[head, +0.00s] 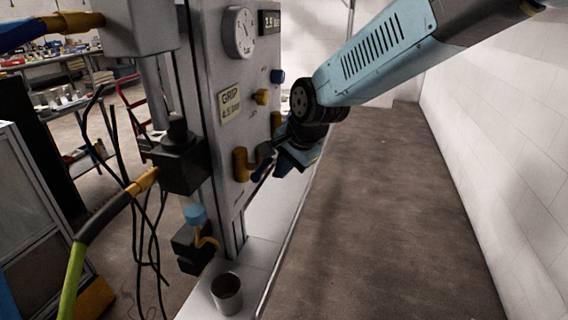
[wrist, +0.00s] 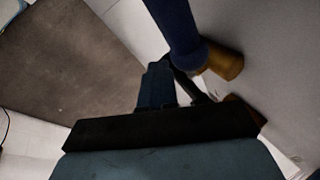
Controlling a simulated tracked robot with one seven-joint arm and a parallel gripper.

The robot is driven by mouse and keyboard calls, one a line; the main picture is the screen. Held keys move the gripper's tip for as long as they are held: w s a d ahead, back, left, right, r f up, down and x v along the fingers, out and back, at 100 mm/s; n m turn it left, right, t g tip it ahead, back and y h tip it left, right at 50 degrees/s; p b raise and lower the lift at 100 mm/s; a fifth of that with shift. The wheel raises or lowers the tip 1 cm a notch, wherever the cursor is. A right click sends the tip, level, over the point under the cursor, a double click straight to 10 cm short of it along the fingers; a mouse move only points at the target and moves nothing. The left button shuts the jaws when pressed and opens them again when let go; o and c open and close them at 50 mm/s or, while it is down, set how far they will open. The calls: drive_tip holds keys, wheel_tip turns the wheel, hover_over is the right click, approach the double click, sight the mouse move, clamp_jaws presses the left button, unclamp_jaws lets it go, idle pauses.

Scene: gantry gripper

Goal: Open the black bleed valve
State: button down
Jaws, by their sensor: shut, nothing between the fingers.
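The valves sit on the grey upright panel (head: 208,110) in the head view. A second brass part (wrist: 240,100) is partly hidden by the gripper body. My gripper is shut and empty, close to the panel. A dark piece beside the fingers may be the black valve's lever; I cannot tell.
A round gauge (head: 239,33) and a yellow GRIP label (head: 229,104) are on the panel. A black block with a knob (head: 180,160) and cables stand left. A metal cup (head: 227,293) sits on the ledge below.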

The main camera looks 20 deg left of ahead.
wheel_tip(320, 180, down, 2)
drive_tip(key=shift+f, duration=0.25)
idle(0.4)
drive_tip(key=shift+f, duration=0.15)
idle(0.3)
